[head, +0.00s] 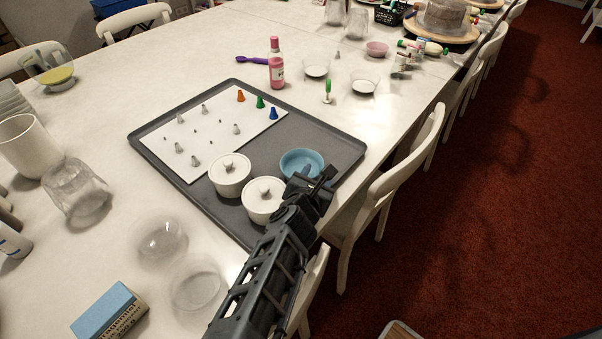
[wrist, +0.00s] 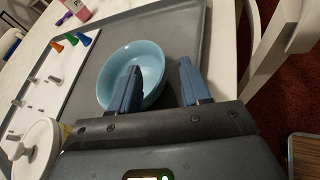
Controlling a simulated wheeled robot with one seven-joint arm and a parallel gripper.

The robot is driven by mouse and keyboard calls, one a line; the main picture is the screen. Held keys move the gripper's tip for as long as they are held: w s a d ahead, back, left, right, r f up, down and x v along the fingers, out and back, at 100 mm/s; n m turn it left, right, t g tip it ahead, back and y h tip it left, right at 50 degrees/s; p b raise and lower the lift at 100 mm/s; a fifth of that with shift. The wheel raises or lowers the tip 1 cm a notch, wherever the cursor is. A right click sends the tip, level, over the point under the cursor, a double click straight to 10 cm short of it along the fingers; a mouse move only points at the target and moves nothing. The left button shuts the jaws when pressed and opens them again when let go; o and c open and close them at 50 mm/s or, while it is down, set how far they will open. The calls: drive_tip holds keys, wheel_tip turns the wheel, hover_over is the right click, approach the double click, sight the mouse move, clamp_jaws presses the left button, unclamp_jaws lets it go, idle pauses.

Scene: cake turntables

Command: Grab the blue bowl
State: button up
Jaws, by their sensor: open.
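The blue bowl (head: 298,159) sits on the grey tray (head: 325,145), near its right side and close to the table's edge. In the wrist view the bowl (wrist: 146,58) is empty and upright. My gripper (head: 314,175) is over the near right part of the bowl. In the wrist view my gripper (wrist: 158,90) is open; its left finger overlaps the bowl's near right rim and its right finger is outside the bowl, over the tray. I cannot tell whether either finger touches the bowl. Part of the bowl's near side is hidden behind the left finger.
Two white lidded pots (head: 230,175) stand left of the bowl on the tray. A white sheet (head: 205,125) holds several metal tips and coloured cones. A pink bottle (head: 276,68) stands beyond the tray. A white chair (head: 400,170) is close at the right table edge.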

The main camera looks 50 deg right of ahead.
sight(321, 165)
drive_tip(key=b+x, duration=0.1)
drive_tip(key=x, duration=0.3)
drive_tip(key=shift+w+d+b, duration=0.15)
drive_tip(key=shift+w+b, duration=0.15)
drive_tip(key=shift+b, duration=0.1)
clamp_jaws()
